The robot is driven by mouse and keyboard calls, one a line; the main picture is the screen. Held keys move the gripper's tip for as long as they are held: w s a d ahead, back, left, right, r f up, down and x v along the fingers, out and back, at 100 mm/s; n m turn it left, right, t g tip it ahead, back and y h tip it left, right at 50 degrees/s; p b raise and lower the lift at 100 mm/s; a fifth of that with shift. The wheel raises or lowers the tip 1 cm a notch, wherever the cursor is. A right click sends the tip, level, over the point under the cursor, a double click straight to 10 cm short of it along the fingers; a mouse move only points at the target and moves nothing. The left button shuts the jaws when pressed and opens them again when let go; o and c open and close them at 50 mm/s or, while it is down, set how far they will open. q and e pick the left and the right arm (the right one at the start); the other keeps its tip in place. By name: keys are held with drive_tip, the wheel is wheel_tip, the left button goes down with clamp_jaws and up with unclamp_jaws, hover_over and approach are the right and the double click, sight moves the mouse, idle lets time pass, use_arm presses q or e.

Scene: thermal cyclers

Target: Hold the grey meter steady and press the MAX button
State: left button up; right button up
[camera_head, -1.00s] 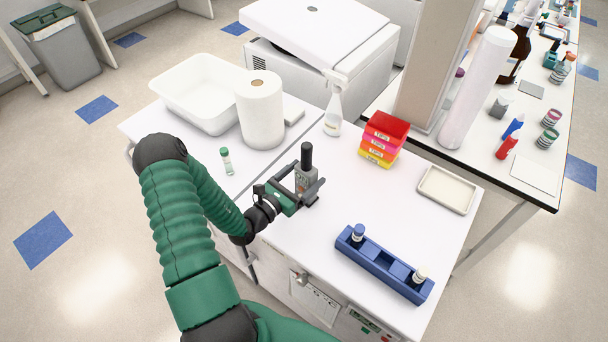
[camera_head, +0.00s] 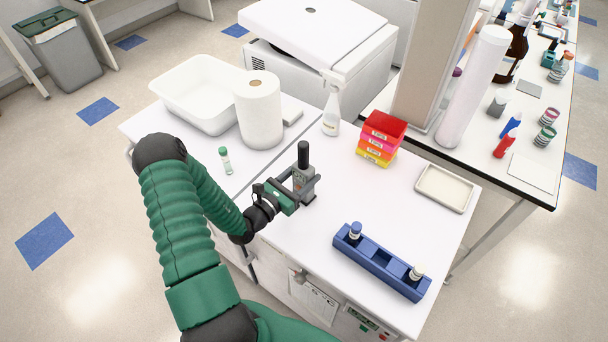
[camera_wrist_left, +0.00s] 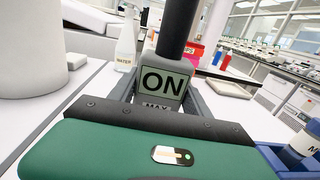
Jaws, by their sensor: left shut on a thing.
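The grey meter (camera_head: 302,179) stands upright on the white bench, with a black cylindrical top (camera_head: 303,155). In the left wrist view the meter (camera_wrist_left: 168,78) shows a display reading ON, with a MAX label (camera_wrist_left: 157,106) just below it, partly hidden by my gripper. My left gripper (camera_head: 304,188) is shut on the meter, its fingers on either side of the body. My right gripper is not in view.
A blue rack (camera_head: 380,264) with two small bottles stands at the front right. A small vial (camera_head: 225,161) is left of the gripper.

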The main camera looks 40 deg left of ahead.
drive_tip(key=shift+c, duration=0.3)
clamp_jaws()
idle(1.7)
